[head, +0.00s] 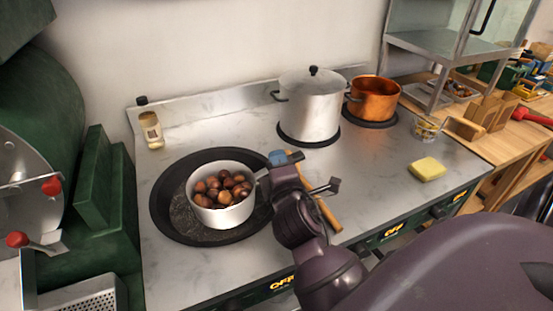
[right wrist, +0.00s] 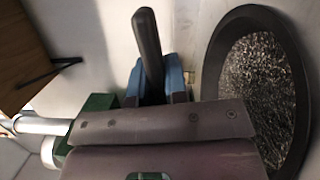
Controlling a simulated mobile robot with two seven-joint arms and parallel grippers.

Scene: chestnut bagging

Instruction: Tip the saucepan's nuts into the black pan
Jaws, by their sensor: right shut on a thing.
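The white saucepan (head: 222,216) is full of brown chestnuts (head: 220,188) and looks about upright. It is over the wide black pan (head: 165,215) on the stove; I cannot tell whether it touches the pan. My right gripper (head: 284,158) is shut on the saucepan's dark handle. In the right wrist view the blue fingertips (right wrist: 160,80) clasp the dark handle (right wrist: 148,45), and the black pan (right wrist: 218,50) with its speckled floor is at the right, with no nuts visible in it there. My left gripper is out of view.
A lidded steel pot (head: 310,108) and a copper pot (head: 373,100) stand at the back of the stove. A jar (head: 151,130) is at the back left, a yellow sponge (head: 427,169) at the right. Green machinery (head: 95,190) borders the left.

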